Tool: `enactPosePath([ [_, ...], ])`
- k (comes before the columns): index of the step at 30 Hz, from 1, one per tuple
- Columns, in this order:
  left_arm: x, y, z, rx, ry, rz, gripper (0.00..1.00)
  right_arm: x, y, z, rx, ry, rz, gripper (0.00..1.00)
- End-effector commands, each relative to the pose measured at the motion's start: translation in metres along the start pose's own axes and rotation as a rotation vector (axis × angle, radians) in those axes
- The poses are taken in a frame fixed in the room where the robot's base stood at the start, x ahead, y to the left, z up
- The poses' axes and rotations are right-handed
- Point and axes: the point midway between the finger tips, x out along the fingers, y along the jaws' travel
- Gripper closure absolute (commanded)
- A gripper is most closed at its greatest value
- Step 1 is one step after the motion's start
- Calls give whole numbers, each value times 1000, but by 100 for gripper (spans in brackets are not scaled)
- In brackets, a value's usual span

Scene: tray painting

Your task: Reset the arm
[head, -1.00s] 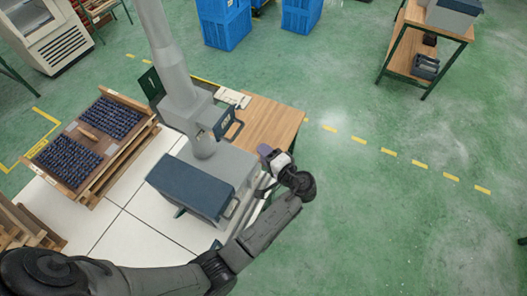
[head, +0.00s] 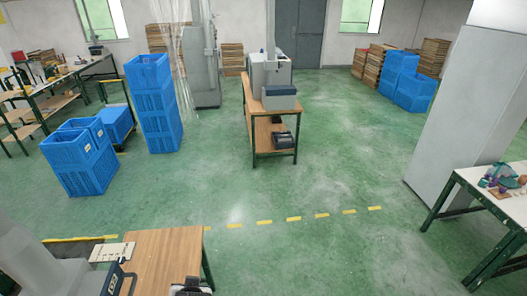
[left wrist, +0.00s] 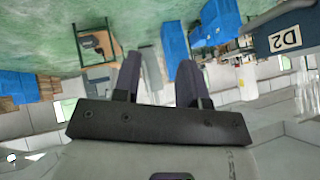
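My left gripper shows in the left wrist view (left wrist: 158,78), with its two dark fingers spread apart. Nothing is held between them; only the background shows there. In the head view a small dark part of what looks like my left arm shows at the bottom edge, in front of the wooden table top (head: 165,258); the fingers cannot be made out there. My right gripper is in neither view.
A grey machine (head: 45,262) stands at lower left; a D2 label (left wrist: 285,40) is close by in the wrist view. Blue crates (head: 155,105), a wooden shelf table (head: 262,128), a grey pillar (head: 460,110) and a white table (head: 505,210) stand around open green floor.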

Motion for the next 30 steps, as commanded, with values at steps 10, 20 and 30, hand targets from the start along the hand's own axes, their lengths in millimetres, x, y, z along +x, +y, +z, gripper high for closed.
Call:
enactPosePath([
  [10,-100,-22,132,17,34,412,61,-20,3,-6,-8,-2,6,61],
  [20,-109,-37,254,115,-225,389,61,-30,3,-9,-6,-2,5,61],
  [30,-114,-37,280,126,-283,395,61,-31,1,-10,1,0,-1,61],
])
